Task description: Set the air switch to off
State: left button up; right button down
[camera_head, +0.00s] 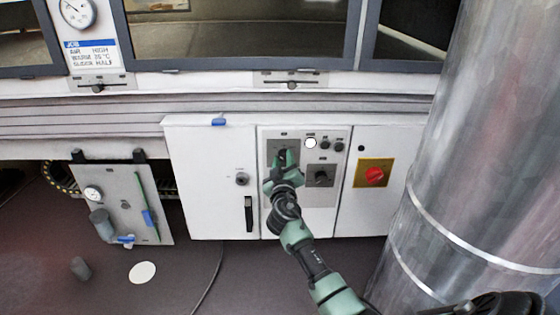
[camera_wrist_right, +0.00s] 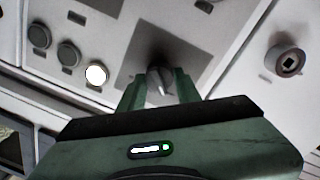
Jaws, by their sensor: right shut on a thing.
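The control panel (camera_head: 299,196) on the white cabinet carries two dark square plates with rotary switches. My right gripper (camera_head: 283,163) is at the upper left switch and hides most of it. In the right wrist view my right gripper (camera_wrist_right: 160,88) has one finger on each side of this grey switch knob (camera_wrist_right: 161,78), shut on it. I take this knob for the air switch, but its label is too small to read, so its setting cannot be told. The other rotary switch (camera_head: 321,175) sits lower right, untouched. My left gripper is not in view.
A lit white button (camera_head: 310,143) and dark buttons (camera_head: 339,146) sit right of the gripped knob. A red switch on a yellow plate (camera_head: 375,175) is further right. A large metal duct (camera_head: 465,150) stands close on the right. A black door handle (camera_head: 249,214) is at left.

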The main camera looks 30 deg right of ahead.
jog(key=shift+f+n, duration=0.2)
jog(key=shift+n, duration=0.2)
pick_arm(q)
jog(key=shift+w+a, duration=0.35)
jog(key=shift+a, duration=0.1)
pick_arm(e)
jog(key=c, duration=1)
grip_release()
jog(key=shift+s+r, duration=0.1)
jog(key=shift+s, duration=0.05)
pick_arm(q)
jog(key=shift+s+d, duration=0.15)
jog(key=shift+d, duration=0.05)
pick_arm(e)
jog(key=shift+s+r, duration=0.1)
jog(key=shift+s, duration=0.05)
